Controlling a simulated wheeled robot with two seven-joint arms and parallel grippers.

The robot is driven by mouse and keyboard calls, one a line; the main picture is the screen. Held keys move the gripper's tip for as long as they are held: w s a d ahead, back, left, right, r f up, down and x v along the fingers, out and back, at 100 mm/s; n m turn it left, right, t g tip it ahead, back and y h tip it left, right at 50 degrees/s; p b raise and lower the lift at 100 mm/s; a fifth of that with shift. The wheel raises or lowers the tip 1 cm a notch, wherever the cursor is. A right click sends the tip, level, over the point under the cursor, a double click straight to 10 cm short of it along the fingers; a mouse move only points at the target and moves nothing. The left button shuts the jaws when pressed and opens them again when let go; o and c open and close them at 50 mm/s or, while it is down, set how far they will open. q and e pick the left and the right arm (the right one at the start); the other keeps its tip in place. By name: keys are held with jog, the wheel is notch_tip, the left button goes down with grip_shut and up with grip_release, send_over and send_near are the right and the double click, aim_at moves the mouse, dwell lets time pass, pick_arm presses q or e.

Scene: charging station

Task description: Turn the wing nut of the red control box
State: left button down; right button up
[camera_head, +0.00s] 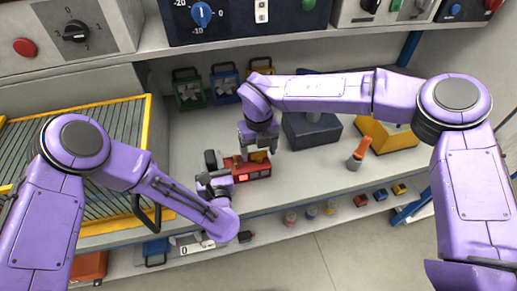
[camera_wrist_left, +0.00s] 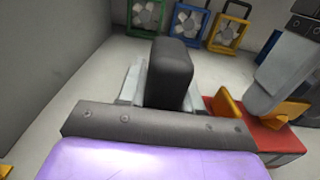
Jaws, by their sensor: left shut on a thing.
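The red control box (camera_head: 252,172) stands on the worktop, with a yellow-orange wing nut (camera_head: 258,156) on top. In the left wrist view the red box (camera_wrist_left: 268,137) is at the right, and one wing of the wing nut (camera_wrist_left: 228,104) shows clearly. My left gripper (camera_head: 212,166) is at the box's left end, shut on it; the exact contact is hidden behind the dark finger. My right gripper (camera_head: 258,146) points down over the wing nut, its fingers apart. Its grey finger (camera_wrist_left: 288,78) is close to the nut; I cannot tell whether they touch.
Small framed fans (camera_head: 188,88) stand at the back. A blue-grey block (camera_head: 312,130), an orange-handled tool (camera_head: 359,153) and a yellow bin (camera_head: 388,136) are to the right. A yellow-edged rack (camera_head: 150,120) is at the left. A shelf with control panels (camera_head: 245,15) overhangs the back.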

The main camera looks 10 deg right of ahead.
aim_at(259, 152)
notch_tip(259, 152, up, 12)
dwell(0.6)
pick_arm(q)
jog(key=c, duration=0.7)
grip_release()
